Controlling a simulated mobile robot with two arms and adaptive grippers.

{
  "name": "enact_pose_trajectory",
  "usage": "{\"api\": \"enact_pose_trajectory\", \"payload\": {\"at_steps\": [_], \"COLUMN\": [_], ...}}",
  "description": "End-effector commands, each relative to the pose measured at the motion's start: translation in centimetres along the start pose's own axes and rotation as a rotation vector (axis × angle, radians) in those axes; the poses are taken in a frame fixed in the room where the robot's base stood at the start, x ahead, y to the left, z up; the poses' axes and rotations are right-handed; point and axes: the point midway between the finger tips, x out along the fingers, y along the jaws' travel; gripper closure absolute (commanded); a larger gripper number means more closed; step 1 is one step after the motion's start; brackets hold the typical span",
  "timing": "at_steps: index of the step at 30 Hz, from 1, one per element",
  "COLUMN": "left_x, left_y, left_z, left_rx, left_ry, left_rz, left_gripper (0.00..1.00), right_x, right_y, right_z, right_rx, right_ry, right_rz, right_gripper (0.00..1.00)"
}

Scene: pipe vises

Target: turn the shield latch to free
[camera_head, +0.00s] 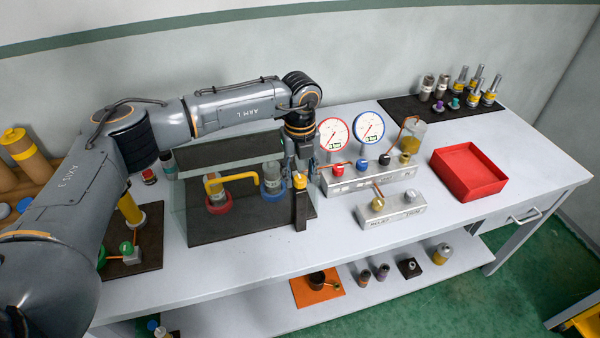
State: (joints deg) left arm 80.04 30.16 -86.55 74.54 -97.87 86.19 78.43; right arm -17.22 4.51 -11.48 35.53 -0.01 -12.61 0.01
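The shield (178,212) is a clear box over a dark base on the bench, left of centre. At its front right corner stands a dark upright post (300,214) with a yellow piece at its top, which looks like the shield latch (300,182). My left gripper (299,176) points down at the yellow piece, its fingers right at it. Whether the fingers are closed on it is too small to tell. Inside the shield area are a fitting with a red ring (218,205) and yellow pipe, and one with a blue ring (272,193). My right gripper is out of view.
Two gauges, one red (334,134) and one blue (369,128), stand behind a grey valve block (345,185) just right of the gripper. A smaller block (385,212) sits in front. A red tray (468,172) and a dark mat (402,111) with several fittings lie further right.

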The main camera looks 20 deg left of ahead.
Motion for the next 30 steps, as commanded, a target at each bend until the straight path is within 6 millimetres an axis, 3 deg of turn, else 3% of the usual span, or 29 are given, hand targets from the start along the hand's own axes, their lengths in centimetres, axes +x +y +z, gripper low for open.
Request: {"api": "enact_pose_trajectory", "payload": {"at_steps": [1,5,6,17,30], "left_x": [0.0,0.0,0.0,0.2,0.4], "left_y": [0.0,0.0,0.0,0.0,0.0], "left_z": [0.0,0.0,0.0,0.0,0.1], "left_rx": [0.000,0.000,0.000,0.059,0.402], "left_ry": [0.000,0.000,0.000,0.000,-0.003], "left_rz": [0.000,0.000,0.000,0.000,-0.002], "left_gripper": [0.72,0.99,1.00,1.00,1.00], "right_x": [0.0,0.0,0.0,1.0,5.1], "right_y": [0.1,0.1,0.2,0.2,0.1], "right_z": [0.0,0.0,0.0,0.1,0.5], "right_rx": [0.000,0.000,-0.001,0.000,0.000], "right_ry": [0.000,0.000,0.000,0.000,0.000], "right_rz": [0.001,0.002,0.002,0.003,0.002], "right_gripper": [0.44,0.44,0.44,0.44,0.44]}}
